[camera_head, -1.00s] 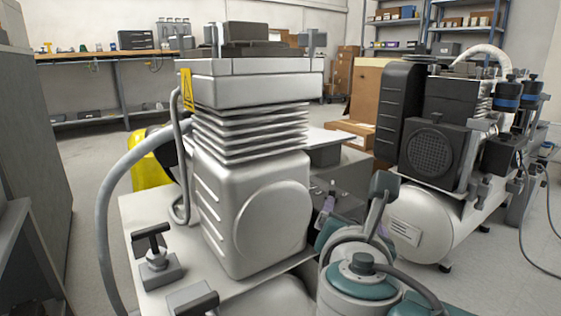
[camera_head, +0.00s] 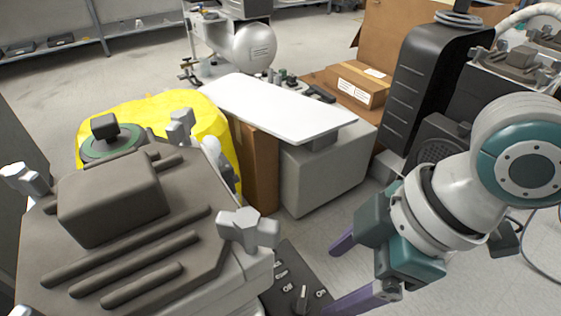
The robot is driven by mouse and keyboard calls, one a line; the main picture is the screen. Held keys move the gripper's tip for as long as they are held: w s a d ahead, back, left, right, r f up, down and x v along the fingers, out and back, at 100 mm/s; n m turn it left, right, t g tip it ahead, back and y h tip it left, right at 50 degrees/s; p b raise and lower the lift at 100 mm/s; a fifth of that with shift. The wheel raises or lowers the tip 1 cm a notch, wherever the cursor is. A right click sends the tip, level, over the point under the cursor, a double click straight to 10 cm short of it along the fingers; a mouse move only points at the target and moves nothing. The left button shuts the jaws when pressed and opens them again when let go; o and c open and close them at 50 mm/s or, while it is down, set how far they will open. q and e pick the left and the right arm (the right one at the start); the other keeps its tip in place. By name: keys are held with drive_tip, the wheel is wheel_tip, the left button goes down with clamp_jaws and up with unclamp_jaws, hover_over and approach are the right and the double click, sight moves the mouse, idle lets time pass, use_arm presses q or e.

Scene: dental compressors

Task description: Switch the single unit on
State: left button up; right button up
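A compressor unit fills the lower left, seen from above; its dark ribbed top cover (camera_head: 110,205) has light grey bolt knobs at the corners. Beside its right edge, a dark panel (camera_head: 275,297) with several small switches and a knob (camera_head: 301,298) shows low in the view, partly cut off by the bottom edge. Which switch position is set is too small to tell. My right gripper (camera_head: 334,277) is just right of this panel, its two purple fingers apart with nothing between them. My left gripper is not in view.
A white board (camera_head: 275,105) lies across a grey box (camera_head: 325,175) behind the unit. A yellow cover (camera_head: 165,110) lies behind left. A tall black housing (camera_head: 435,85) and another machine stand at right. Cardboard boxes (camera_head: 358,85) are at the back. Open floor lies at upper left.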

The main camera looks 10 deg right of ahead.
sight(302, 299)
drive_tip(key=b+x, duration=0.4)
drive_tip(key=x, duration=0.4)
drive_tip(key=shift+a+f, duration=0.25)
drive_tip(key=shift+f, duration=0.1)
clamp_jaws()
drive_tip(key=shift+r, duration=0.1)
